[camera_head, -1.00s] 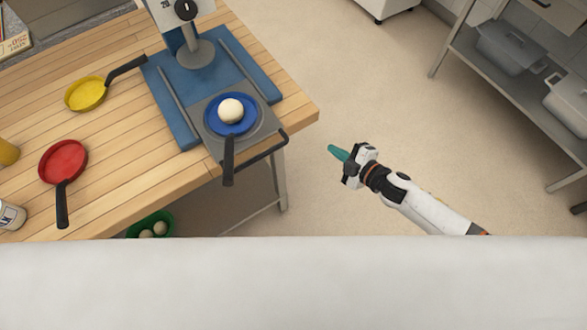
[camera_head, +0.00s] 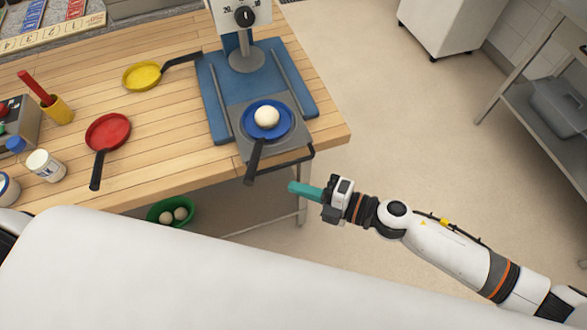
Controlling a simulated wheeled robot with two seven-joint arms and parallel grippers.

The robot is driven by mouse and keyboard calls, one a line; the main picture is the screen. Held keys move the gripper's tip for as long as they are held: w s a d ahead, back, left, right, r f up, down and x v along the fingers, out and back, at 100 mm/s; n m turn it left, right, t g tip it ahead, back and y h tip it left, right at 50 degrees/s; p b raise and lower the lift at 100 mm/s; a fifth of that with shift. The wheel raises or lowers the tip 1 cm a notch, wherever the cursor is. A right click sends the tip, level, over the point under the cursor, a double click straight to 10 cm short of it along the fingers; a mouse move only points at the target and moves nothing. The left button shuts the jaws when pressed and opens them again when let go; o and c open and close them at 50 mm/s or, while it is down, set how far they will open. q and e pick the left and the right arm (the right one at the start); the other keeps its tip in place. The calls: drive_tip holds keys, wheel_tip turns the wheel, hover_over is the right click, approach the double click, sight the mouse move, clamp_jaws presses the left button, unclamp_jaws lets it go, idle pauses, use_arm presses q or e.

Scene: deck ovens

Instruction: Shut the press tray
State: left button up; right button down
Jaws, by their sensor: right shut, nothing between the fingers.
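The press (camera_head: 243,55) stands on a blue base (camera_head: 212,95) at the table's right end. Its grey press tray (camera_head: 300,128) is slid out towards the table's front edge, with a dark bar handle (camera_head: 303,157) at its front. A blue pan (camera_head: 284,125) sits on the tray with a pale dough ball (camera_head: 266,117) in it, and its black handle sticks out past the tray's front. My right gripper (camera_head: 292,187) is shut and empty, with teal fingers pointing left, off the table's edge and in front of the tray handle, apart from it. My left gripper is not in view.
A red pan (camera_head: 108,131) and a yellow pan (camera_head: 142,76) lie on the wooden table (camera_head: 180,110). Jars and a yellow cup (camera_head: 60,110) stand at left. A green bowl (camera_head: 172,212) of dough balls is below the table edge. The floor at right is open up to a metal shelf (camera_head: 540,110).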

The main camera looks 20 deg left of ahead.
sight(282, 144)
drive_tip(key=w+a, duration=0.1)
drive_tip(key=w+a+f, duration=0.1)
drive_tip(key=w, duration=0.1)
drive_tip(key=shift+w+a, duration=0.2)
drive_tip(key=shift+a, duration=0.2)
drive_tip(key=w+a, duration=0.1)
drive_tip(key=w, duration=0.1)
drive_tip(key=w+a+b, duration=0.1)
drive_tip(key=w+a, duration=0.1)
drive_tip(key=w, duration=0.1)
drive_tip(key=w+a+b, duration=0.1)
drive_tip(key=w+a, duration=0.1)
drive_tip(key=shift+w, duration=0.25)
drive_tip(key=shift+s, duration=0.1)
drive_tip(key=shift+d+r, duration=0.1)
